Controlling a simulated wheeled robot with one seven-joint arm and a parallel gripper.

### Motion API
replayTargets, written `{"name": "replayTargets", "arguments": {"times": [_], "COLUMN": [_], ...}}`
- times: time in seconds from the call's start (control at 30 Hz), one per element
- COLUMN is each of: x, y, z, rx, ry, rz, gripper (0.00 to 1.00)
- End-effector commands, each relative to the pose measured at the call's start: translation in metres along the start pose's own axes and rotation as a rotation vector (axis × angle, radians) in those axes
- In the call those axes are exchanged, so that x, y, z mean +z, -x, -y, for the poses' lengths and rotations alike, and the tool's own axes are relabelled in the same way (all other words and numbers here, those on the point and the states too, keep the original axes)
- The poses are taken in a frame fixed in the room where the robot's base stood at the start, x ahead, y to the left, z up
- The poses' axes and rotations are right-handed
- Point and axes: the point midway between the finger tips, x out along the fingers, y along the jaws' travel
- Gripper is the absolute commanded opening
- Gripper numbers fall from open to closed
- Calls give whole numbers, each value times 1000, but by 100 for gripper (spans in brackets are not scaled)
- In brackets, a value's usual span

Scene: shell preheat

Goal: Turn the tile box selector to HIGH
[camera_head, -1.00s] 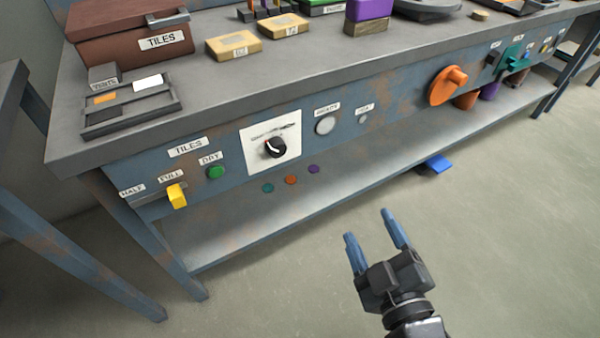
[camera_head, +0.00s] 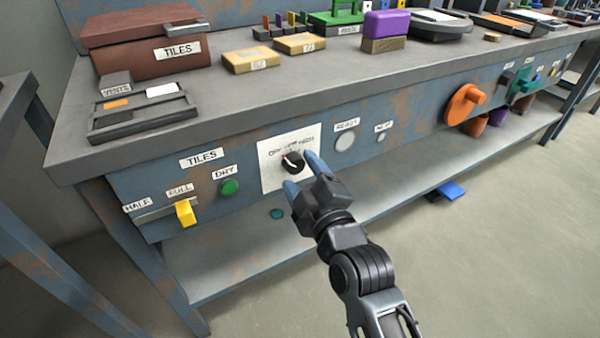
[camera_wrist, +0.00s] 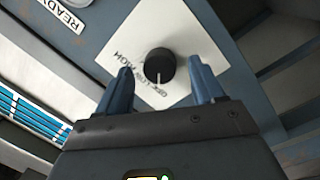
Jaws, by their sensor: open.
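The selector knob (camera_head: 292,162) is black with a white pointer line, on a white plate (camera_head: 268,178) marked OFF, LOW and HIGH on the bench front. In the head view the pointer leans up and left, toward the OFF side. In the wrist view the knob (camera_wrist: 161,66) lies ahead, between the lines of the two fingers, its pointer toward the OFF/LOW lettering. The brown TILES box (camera_head: 140,52) stands on the bench above.
A yellow HALF/FULL slider (camera_head: 185,213) and green DRY button (camera_head: 229,187) are left of the plate. A round READY lamp (camera_head: 345,140) is to its right. An orange handwheel (camera_head: 464,104) sticks out farther right.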

Motion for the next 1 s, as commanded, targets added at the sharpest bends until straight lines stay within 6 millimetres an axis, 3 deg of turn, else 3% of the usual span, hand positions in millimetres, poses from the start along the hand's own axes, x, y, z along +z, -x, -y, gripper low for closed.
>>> {"name": "replayTargets", "arguments": {"times": [0.13, 0.43, 1.0], "x": [0, 0, 0], "y": [-10, -12, -12], "z": [0, 0, 0], "rx": [0, 1, 1], "ry": [0, 0, -1], "rz": [0, 0, 0], "gripper": [68, 68, 13]}}
